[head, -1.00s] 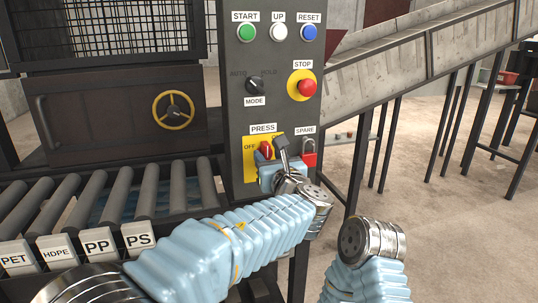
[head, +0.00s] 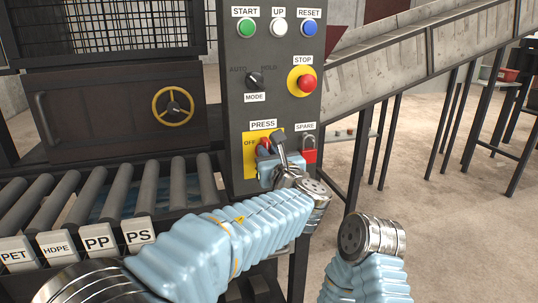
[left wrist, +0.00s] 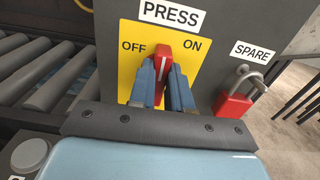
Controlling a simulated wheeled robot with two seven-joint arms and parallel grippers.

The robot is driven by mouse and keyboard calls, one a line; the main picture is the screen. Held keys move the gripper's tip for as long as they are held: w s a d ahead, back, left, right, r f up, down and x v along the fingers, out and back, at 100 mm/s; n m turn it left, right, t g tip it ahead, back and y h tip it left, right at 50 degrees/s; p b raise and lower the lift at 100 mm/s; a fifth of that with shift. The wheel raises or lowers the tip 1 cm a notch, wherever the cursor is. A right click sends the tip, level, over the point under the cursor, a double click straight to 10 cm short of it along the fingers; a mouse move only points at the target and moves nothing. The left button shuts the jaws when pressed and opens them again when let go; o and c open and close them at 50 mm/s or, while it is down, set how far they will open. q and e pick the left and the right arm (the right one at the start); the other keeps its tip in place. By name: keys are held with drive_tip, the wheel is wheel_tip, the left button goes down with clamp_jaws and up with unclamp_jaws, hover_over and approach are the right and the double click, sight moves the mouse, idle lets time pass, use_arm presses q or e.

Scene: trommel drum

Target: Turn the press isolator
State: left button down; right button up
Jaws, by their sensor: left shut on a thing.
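The press isolator is a red rotary handle (left wrist: 164,60) with a white line, on a yellow plate (left wrist: 130,36) marked OFF at left and ON at right under PRESS. In the left wrist view its line leans slightly right of upright. My left gripper (left wrist: 160,88) has one blue finger on each side of the handle and is shut on it. In the head view the handle (head: 264,145) shows in part beside my left gripper (head: 268,160), which hides the ON label. My right forearm shows at the lower right, but its gripper is out of view.
A red padlock (head: 309,153) hangs under SPARE, close right of the isolator. Above are the MODE knob (head: 255,80) and red STOP button (head: 306,83). A roller conveyor (head: 120,190) lies left. Open floor (head: 440,200) lies right.

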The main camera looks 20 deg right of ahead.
use_arm(q)
drive_tip(key=shift+f+n+b, duration=0.2)
drive_tip(key=shift+n+b, duration=0.2)
drive_tip(key=shift+b, duration=0.2)
drive_tip(key=n+b, duration=0.4)
drive_tip(key=n, duration=0.1)
drive_tip(key=n+b, duration=0.5)
drive_tip(key=n, duration=0.1)
drive_tip(key=a+f+n+b, duration=0.1)
drive_tip(key=n+b, duration=0.4)
drive_tip(key=shift+n, duration=0.3)
drive_tip(key=shift+r, duration=0.1)
drive_tip(key=c, duration=1.1)
unclamp_jaws()
drive_tip(key=shift+o, duration=0.2)
drive_tip(key=s+b, duration=0.2)
drive_tip(key=s, duration=1.2)
drive_tip(key=shift+d, duration=0.2)
